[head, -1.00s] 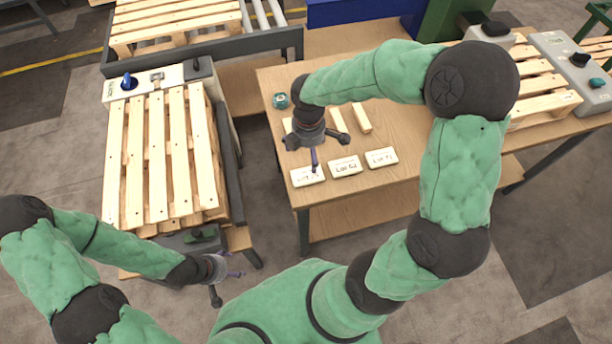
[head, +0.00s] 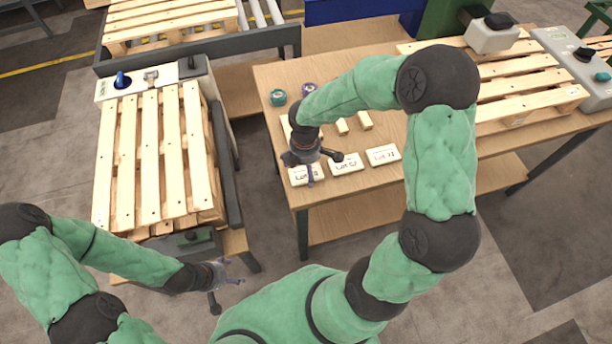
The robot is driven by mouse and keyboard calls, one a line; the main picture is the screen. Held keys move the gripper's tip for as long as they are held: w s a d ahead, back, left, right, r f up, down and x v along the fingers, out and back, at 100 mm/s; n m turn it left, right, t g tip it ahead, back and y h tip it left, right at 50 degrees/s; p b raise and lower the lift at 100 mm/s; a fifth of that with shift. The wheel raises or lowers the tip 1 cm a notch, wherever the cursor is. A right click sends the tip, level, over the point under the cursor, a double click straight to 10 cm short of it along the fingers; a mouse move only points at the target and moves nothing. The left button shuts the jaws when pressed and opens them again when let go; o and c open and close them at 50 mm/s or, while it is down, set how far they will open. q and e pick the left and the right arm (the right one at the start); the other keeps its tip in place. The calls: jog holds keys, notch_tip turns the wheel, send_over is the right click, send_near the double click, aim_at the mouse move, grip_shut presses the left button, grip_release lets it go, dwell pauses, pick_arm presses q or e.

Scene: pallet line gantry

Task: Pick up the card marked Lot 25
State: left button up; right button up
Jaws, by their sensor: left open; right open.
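Three pale cards lie in a row near the front edge of the wooden table. The left card (head: 298,180) is partly covered by my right gripper; its print starts with "Lot" but its number is not clearly readable. The middle card (head: 346,164) seems to read Lot 52 or 57. The right card (head: 382,155) seems to read Lot 71 or 77. My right gripper (head: 313,166) is open and empty, over the left card; I cannot tell whether it touches it. My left gripper (head: 228,289) is open and empty, low beside the pallet stand.
The wooden table (head: 420,165) has wooden blocks (head: 364,120), a teal roll (head: 278,97) and a purple roll (head: 308,89) behind the cards. A slatted pallet (head: 155,165) stands left across a gap. Another pallet (head: 520,85) lies on the table's right side.

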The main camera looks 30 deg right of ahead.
jog(key=c, duration=1)
jog(key=shift+c, duration=0.2)
jog(key=shift+r, duration=0.2)
